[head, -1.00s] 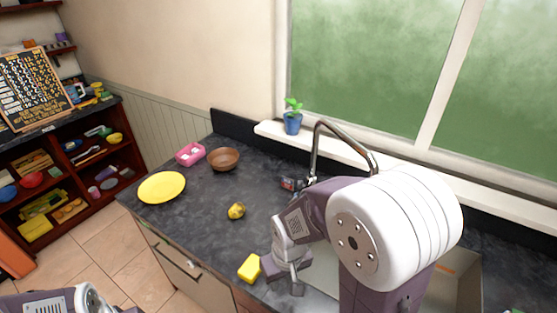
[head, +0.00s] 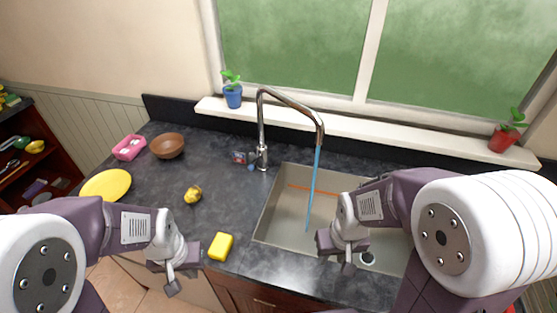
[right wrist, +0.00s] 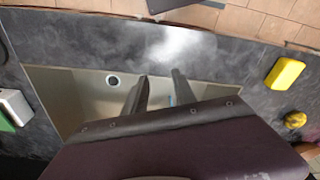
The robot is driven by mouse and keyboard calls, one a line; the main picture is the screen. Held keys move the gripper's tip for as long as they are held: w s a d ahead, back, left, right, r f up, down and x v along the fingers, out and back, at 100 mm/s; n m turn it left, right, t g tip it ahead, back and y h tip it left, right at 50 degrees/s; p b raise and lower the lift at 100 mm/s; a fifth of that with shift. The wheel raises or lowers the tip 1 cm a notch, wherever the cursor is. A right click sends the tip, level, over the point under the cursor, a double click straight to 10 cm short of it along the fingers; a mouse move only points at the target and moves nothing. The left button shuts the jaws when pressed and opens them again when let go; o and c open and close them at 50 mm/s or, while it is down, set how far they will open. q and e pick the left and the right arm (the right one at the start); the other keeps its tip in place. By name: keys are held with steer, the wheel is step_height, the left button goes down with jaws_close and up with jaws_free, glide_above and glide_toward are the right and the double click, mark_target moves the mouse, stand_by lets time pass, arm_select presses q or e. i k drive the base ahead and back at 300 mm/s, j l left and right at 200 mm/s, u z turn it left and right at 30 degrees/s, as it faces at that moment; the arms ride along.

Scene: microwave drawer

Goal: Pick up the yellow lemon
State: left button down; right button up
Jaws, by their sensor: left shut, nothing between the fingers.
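The yellow lemon (head: 193,194) lies on the dark countertop (head: 150,225), left of the sink, between the yellow plate and the tap. It also shows at the right edge of the right wrist view (right wrist: 295,120). My left gripper (head: 172,284) is shut and empty, near the counter's front edge, lower in the picture than the lemon and apart from it. My right gripper (head: 346,262) is over the sink, well right of the lemon. In the right wrist view its two fingers (right wrist: 160,86) are spread with nothing between them.
A yellow sponge (head: 221,246) lies near the front edge, close to my left gripper. A yellow plate (head: 106,185), brown bowl (head: 167,146) and pink container (head: 129,148) are left. The tap (head: 262,130) runs blue water into the sink (head: 275,225). Potted plants stand on the sill.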

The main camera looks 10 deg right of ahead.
mark_target(193, 196)
steer(key=i+j+u, duration=0.15)
steer(key=j+u, duration=0.3)
steer(key=i+j+u, duration=0.15)
steer(key=u, duration=0.3)
steer(key=i+j+u, duration=0.25)
steer(key=u, duration=0.2)
steer(key=i+j, duration=0.05)
steer(key=j, duration=0.05)
